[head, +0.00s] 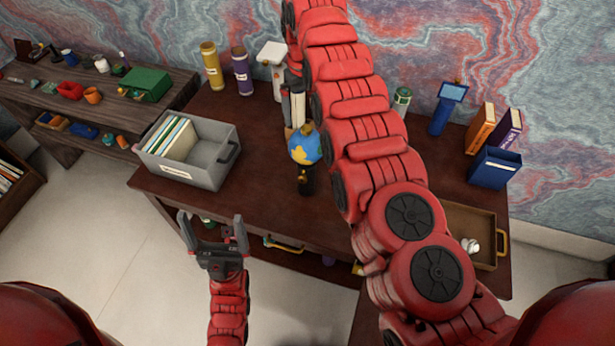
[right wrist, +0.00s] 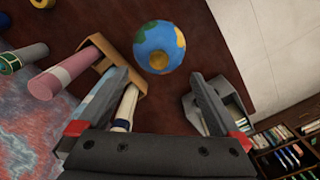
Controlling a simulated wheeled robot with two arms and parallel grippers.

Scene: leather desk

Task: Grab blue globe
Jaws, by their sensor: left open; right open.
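The blue globe (head: 305,146) has yellow land patches and a dark base. It stands upright on the dark red-brown desk (head: 262,200), in front of and just left of my right arm. In the right wrist view the globe (right wrist: 160,47) is beyond the fingertips, near the gap between them. My left gripper (head: 210,216) is open and empty, in front of the desk's front edge, apart from the globe.
A grey bin (head: 208,165) with files stands left of the globe. Yellow (head: 212,66) and purple (head: 242,70) cylinders stand behind. A blue box (head: 494,168), books (head: 480,128) and a brown tray (head: 470,225) are at right. Desk between bin and globe is clear.

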